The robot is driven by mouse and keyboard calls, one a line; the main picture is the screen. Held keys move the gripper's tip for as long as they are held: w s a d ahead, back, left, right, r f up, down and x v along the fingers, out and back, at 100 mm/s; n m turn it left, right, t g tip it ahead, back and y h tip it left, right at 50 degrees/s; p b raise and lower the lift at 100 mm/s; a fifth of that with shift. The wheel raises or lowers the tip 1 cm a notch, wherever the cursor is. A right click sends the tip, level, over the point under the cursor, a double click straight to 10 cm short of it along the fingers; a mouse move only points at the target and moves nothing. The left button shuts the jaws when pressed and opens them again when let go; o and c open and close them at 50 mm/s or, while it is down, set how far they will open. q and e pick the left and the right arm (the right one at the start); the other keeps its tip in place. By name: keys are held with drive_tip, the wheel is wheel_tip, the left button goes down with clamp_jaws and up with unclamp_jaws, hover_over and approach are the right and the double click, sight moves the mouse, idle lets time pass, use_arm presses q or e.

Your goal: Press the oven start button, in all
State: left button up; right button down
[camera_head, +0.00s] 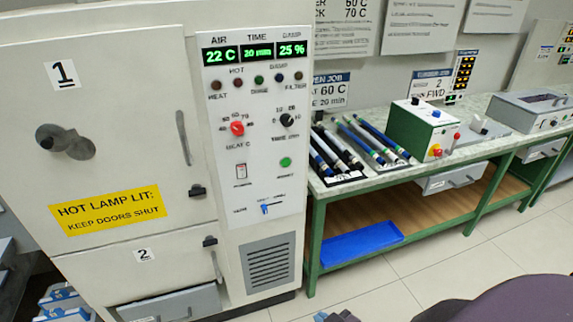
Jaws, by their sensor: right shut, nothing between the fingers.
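The oven (120,120) stands at the left with its doors 1 and 2 closed. Its control panel (262,190) has a round green button (285,162) at lower right; the small label under it is too blurred to read. The panel also has a red heat knob (237,128), a black time knob (287,120), a rocker switch (241,171) and a blue slider (265,209). The displays (255,51) read 22 C, 20 min and 25 %. My right gripper (336,316) shows only partly at the bottom edge, shut and empty, well below the panel. My left gripper is out of view.
A green-framed bench (470,150) stands right of the oven. It bears several dark and blue rods (360,145) and a green-white box (422,128). A blue tray (360,243) lies on its lower shelf. Open tiled floor (380,290) lies in front.

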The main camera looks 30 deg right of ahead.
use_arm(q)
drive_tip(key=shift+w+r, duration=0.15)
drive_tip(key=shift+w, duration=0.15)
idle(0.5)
use_arm(e)
drive_tip(key=shift+d, duration=0.1)
